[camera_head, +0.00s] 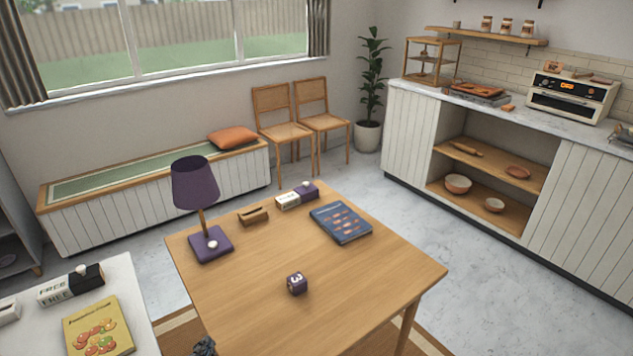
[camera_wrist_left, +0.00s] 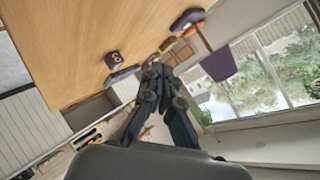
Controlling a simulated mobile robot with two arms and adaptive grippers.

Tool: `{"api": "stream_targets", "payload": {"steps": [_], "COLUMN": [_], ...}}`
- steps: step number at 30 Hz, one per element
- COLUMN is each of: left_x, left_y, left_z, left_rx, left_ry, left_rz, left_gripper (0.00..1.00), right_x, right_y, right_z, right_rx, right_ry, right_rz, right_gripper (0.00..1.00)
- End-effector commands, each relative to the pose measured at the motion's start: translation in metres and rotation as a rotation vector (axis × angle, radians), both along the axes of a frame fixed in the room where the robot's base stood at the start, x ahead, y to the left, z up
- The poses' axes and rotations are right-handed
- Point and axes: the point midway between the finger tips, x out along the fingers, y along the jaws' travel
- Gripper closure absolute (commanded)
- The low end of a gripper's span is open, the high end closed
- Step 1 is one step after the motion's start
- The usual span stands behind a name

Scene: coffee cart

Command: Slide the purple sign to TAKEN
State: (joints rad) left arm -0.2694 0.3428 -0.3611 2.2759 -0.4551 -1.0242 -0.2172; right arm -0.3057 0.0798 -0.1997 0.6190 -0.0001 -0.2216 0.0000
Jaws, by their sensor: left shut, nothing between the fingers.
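The purple sign (camera_head: 308,191) stands near the far edge of the wooden table in the head view. Its purple slider with a white knob covers the right part, and a white face with dark lettering, too small to read surely, shows on the left. My left gripper (camera_head: 204,346) shows only as a dark tip at the bottom edge, by the table's near left side and well apart from the sign. In the left wrist view the left gripper (camera_wrist_left: 157,72) is shut and empty. I cannot make out the sign clearly there. My right gripper is in neither view.
On the wooden table (camera_head: 350,285) stand a purple lamp (camera_head: 195,185), a small wooden holder (camera_head: 254,215), a blue book (camera_head: 341,222) and a purple number cube (camera_head: 297,283). A white table (camera_head: 125,280) at left holds a black FREE sign (camera_head: 86,278) and a yellow book (camera_head: 98,326).

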Motion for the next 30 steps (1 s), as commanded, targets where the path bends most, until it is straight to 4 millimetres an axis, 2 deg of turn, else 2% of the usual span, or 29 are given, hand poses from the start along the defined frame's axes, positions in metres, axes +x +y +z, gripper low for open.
{"api": "stream_targets", "payload": {"steps": [1, 6, 11, 13, 15, 23, 26, 29, 30], "left_x": [-0.020, -0.082, -0.147, -0.172, -0.177, -0.174, -0.175, -0.182, -0.187], "left_y": [0.004, 0.009, 0.003, -0.003, -0.005, -0.007, -0.008, -0.007, -0.007], "left_z": [-0.015, -0.054, -0.089, -0.115, -0.138, -0.213, -0.252, -0.304, -0.328], "left_rx": [-0.084, -0.305, -0.486, -0.548, -0.568, -0.564, -0.558, -0.550, -0.545], "left_ry": [0.082, 0.327, 0.567, 0.672, 0.712, 0.746, 0.761, 0.780, 0.789], "left_rz": [0.063, 0.244, 0.402, 0.466, 0.489, 0.499, 0.501, 0.505, 0.506], "left_gripper": [1.00, 1.00, 1.00, 1.00, 1.00, 1.00, 1.00, 1.00, 1.00], "right_x": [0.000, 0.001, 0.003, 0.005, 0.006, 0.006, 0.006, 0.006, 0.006], "right_y": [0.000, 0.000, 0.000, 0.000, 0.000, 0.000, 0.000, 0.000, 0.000], "right_z": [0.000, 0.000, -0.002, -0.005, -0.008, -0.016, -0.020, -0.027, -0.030], "right_rx": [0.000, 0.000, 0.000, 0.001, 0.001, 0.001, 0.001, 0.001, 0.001], "right_ry": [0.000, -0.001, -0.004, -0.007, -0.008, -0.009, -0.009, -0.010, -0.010], "right_rz": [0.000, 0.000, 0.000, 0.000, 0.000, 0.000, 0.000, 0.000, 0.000], "right_gripper": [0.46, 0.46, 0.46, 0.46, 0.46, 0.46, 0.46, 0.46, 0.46]}}
